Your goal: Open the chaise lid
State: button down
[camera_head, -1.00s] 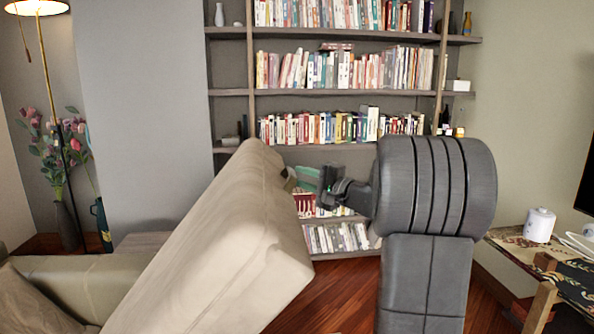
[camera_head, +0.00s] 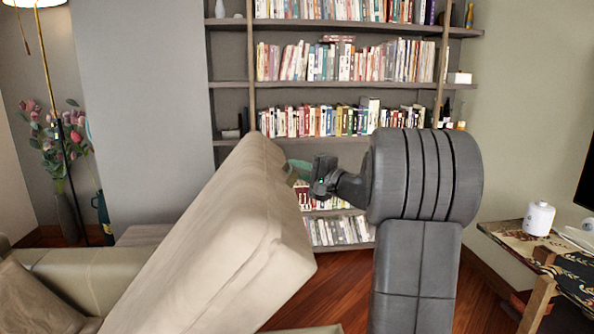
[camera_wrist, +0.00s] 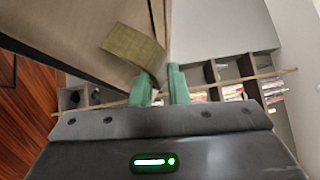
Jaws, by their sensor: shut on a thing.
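The chaise lid (camera_head: 215,235) is a thick beige cushion panel, raised and tilted steeply with its upper end toward the bookshelf. In the wrist view the lid (camera_wrist: 95,25) fills the upper left. A small tan tab (camera_wrist: 133,46) stands out beside it near the fingertips. My gripper (camera_head: 301,170) is at the right side of the lid's upper end. Its green fingers also show in the wrist view (camera_wrist: 161,82), close together and shut on the tan tab. The exact contact is partly hidden by the fingers.
A bookshelf (camera_head: 340,94) full of books stands behind the lid. A beige sofa part (camera_head: 80,285) lies at the left, with a vase of flowers (camera_head: 68,215) behind. A table (camera_head: 515,238) with a white jar (camera_head: 538,218) stands at the right. Wood floor (camera_head: 345,275) shows between.

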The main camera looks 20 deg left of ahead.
jog(key=w+d+f+m+b, duration=0.1)
jog(key=w+d+f+b, duration=0.3)
jog(key=d+f+b, duration=0.3)
notch_tip(320, 180, down, 3)
jog(key=shift+w+r+y, duration=0.1)
jog(key=shift+w+y, duration=0.05)
jog(key=shift+y, duration=0.25)
jog(key=c, duration=1.7)
grip_release()
jog(key=shift+d, duration=0.1)
jog(key=b+v, duration=0.2)
jog(key=v, duration=1.1)
jog(key=shift+s+d, duration=0.25)
jog(key=shift+r, duration=0.1)
